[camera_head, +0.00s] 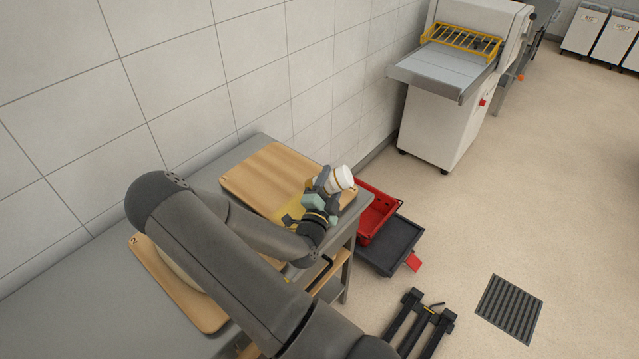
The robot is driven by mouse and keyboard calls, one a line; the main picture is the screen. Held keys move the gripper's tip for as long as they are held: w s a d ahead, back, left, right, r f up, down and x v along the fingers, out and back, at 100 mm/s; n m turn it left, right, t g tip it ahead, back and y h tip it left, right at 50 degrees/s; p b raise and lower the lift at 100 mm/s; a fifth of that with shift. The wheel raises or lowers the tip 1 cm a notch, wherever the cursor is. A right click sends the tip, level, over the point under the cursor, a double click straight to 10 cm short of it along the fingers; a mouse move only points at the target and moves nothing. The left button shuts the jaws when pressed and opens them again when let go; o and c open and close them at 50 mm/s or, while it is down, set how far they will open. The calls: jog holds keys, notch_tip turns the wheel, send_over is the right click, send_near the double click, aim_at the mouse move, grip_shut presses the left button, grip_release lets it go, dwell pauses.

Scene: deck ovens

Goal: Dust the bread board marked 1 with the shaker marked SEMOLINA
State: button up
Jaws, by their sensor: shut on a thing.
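My gripper (322,190) is shut on a white-topped shaker (341,177) and holds it tilted, above the right end of the far bread board. The shaker's label cannot be read from here.
The grey table (228,157) runs along the tiled wall. A red crate (377,212) and a dark tray (392,246) are low beside its right end. A white machine with a yellow guard (462,40) stands farther back. A floor drain (509,309) lies in open floor.

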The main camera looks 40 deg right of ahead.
jog(key=shift+s+d+f, duration=0.1)
jog(key=shift+s+d, duration=0.3)
jog(key=shift+d, duration=0.1)
jog(key=w+a+b, duration=0.3)
jog(key=w+a, duration=0.2)
jog(key=w, duration=0.3)
jog(key=w+a+b, duration=0.3)
jog(key=w+a, duration=0.1)
jog(key=w, duration=0.5)
jog(key=s+d+p, duration=0.1)
jog(key=s+d, duration=0.6)
jog(key=d, duration=0.4)
jog(key=s+d+p, duration=0.1)
jog(key=s+d, duration=0.6)
jog(key=d, duration=0.3)
jog(key=w+a+r+m+y+b, duration=0.1)
jog(key=m+y+b, duration=0.1)
jog(key=m, duration=0.4)
jog(key=a+r+m+y+b, duration=0.1)
jog(key=m+y+b, duration=0.2)
jog(key=m+b, duration=0.2)
jog(key=w+a+r+m+y+b, duration=0.1)
jog(key=m+y+b, duration=0.2)
jog(key=m, duration=0.4)
jog(key=shift+w+a+m+g, duration=0.15)
jog(key=shift+w+m+g, duration=0.15)
jog(key=shift+w+g, duration=0.1)
